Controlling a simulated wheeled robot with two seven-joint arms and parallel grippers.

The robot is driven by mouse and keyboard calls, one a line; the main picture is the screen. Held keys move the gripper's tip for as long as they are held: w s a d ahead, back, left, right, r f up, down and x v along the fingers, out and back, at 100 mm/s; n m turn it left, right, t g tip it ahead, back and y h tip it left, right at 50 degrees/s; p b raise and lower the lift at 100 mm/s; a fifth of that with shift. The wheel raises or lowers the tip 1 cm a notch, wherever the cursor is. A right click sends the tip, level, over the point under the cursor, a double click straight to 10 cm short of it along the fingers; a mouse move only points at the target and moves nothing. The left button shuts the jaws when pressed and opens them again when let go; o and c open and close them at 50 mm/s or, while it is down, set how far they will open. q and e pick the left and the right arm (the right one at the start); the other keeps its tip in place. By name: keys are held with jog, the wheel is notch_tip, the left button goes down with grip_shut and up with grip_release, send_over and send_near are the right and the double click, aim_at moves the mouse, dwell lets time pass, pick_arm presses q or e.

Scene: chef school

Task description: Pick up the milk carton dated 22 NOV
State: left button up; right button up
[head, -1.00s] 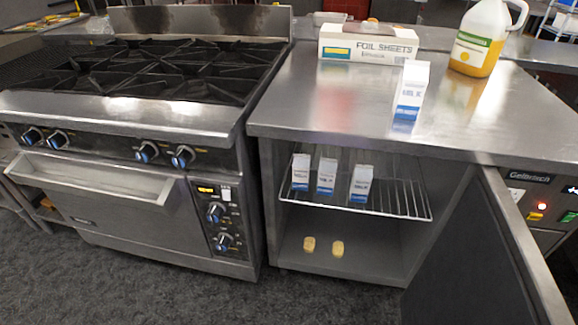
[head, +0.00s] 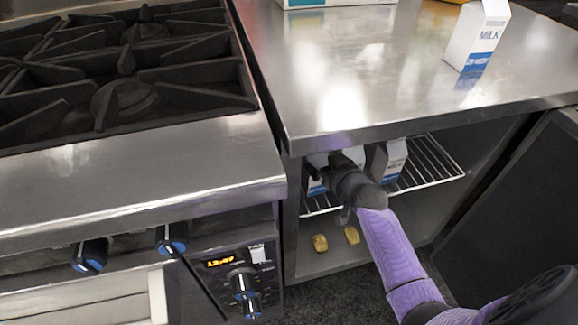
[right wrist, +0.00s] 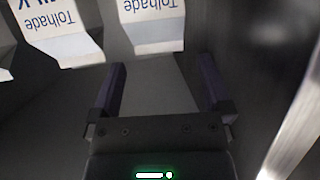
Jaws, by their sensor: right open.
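White milk cartons with blue bands stand on the wire shelf inside the open cabinet. In the head view one is at left (head: 316,180) and one at right (head: 395,160), with another partly hidden behind my right gripper (head: 338,168). The right wrist view shows a carton at the top centre (right wrist: 152,28), one left of it (right wrist: 62,38), and part of a third at the left edge. My right gripper (right wrist: 162,66) is open and empty, its fingers short of the cartons. Another milk carton (head: 475,40) stands on the counter. No date is readable. My left gripper is out of view.
The steel counter edge (head: 430,118) overhangs the shelf. The wire shelf (head: 440,165) has free room at right. The open cabinet door (head: 520,210) stands at right, the stove (head: 120,200) at left. Two yellow items (head: 320,243) lie on the cabinet floor.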

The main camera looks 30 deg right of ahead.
aim_at(318, 157)
jog(key=shift+w+d+f+b, duration=0.2)
jog(key=shift+w+f+b, duration=0.3)
jog(key=shift+w, duration=0.15)
jog(key=shift+w+d+f+b, duration=0.15)
jog(key=shift+w+f+b, duration=0.25)
jog(key=shift+w+f, duration=0.15)
jog(key=b+x, duration=0.4)
jog(key=shift+w+f, duration=0.15)
jog(key=shift+w, duration=0.2)
jog(key=shift+w+d, duration=0.1)
jog(key=shift+w, duration=0.25)
jog(key=shift+r, duration=0.35)
jog(key=c, duration=0.4)
grip_shut()
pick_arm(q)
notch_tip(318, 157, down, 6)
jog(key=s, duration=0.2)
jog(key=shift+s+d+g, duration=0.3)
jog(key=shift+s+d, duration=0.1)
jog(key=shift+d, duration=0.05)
